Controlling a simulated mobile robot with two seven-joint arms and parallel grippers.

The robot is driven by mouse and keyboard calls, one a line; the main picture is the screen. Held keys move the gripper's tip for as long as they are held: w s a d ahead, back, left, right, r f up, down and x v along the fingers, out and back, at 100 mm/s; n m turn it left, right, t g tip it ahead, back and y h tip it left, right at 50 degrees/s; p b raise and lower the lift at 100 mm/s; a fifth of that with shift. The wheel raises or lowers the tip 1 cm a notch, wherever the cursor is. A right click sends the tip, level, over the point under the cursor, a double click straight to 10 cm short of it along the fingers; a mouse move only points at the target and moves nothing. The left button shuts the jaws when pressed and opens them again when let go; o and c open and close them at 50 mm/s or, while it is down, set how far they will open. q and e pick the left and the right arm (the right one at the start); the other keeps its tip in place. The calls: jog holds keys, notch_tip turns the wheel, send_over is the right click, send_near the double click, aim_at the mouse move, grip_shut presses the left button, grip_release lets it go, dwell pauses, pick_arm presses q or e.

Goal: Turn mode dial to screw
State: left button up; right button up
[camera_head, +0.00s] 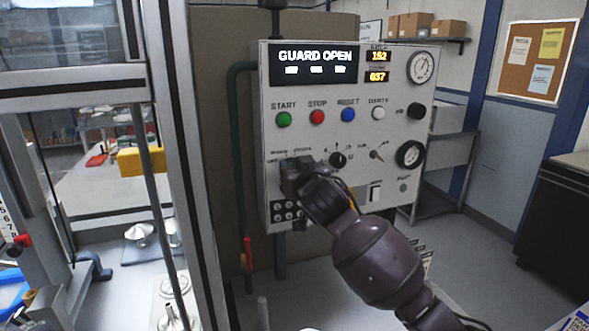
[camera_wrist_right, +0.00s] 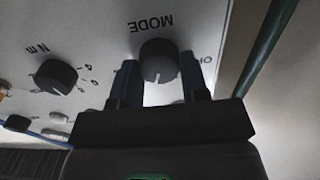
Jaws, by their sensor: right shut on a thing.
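The control panel (camera_head: 345,110) stands upright with a lit display reading GUARD OPEN. In the right wrist view the mode dial (camera_wrist_right: 159,61) is a round dark knob under the upside-down word MODE. My right gripper (camera_wrist_right: 162,77) has one finger on each side of the dial and is shut on it. A label beside it is partly covered by a finger, and I cannot read the setting. In the head view my right gripper (camera_head: 293,177) is at the panel's lower left and hides the dial. My left gripper is not in view.
Another dark knob marked N m (camera_wrist_right: 56,77) is beside the mode dial; it also shows in the head view (camera_head: 338,159). A row of buttons, including the green start button (camera_head: 283,119), lies above. A green pipe (camera_head: 238,160) runs along the panel's left side.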

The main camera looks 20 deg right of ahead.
jog(key=shift+n, duration=0.3)
jog(key=shift+a+n, duration=0.15)
jog(key=shift+n, duration=3.95)
jog(key=shift+f, duration=0.1)
jog(key=o, duration=0.9)
jog(key=shift+s, duration=0.1)
pick_arm(q)
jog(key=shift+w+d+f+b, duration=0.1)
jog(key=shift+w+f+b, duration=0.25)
jog(key=shift+b, duration=0.55)
pick_arm(e)
jog(key=s, duration=1)
jog(key=shift+s+d, duration=0.2)
jog(key=shift+s, duration=0.15)
